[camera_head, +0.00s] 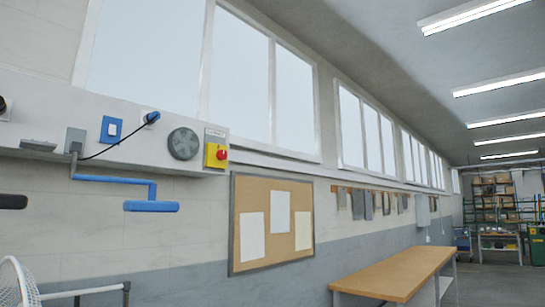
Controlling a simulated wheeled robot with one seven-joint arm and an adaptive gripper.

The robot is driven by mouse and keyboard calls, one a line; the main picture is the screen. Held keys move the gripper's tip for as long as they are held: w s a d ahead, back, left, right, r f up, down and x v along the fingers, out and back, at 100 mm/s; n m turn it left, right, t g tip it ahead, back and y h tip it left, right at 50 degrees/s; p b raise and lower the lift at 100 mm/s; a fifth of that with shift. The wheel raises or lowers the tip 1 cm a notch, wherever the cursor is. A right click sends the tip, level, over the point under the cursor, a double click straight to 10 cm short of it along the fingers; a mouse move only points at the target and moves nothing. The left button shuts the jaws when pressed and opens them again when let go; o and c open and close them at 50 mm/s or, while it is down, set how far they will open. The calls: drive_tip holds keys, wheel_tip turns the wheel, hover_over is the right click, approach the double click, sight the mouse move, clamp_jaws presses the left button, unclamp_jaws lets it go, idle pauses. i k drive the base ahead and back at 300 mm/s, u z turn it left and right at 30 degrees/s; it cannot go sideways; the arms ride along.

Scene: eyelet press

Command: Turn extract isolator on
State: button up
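On the white wall trunking at left is a blue switch plate (111,130) with a pale rocker; its position is too small to tell. To its right is a blue plug (152,117) with a black cable, then a round grey vent-like disc (183,143). Further right is a yellow box (212,156) with a red knob (222,155), below a small label plate (215,134). The labels cannot be read, so which one is the extract isolator cannot be told. My gripper is not in view.
A blue-handled lever (152,206) juts out below the trunking. A white wire-guarded round object (15,285) and a grey rail (85,292) are at lower left. A pinboard (239,248) hangs mid-wall. A wooden bench (395,274) stands along the wall at right.

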sight(221, 154)
drive_tip(key=z, duration=0.45)
drive_tip(key=i, duration=0.9)
drive_tip(key=u, duration=2.05)
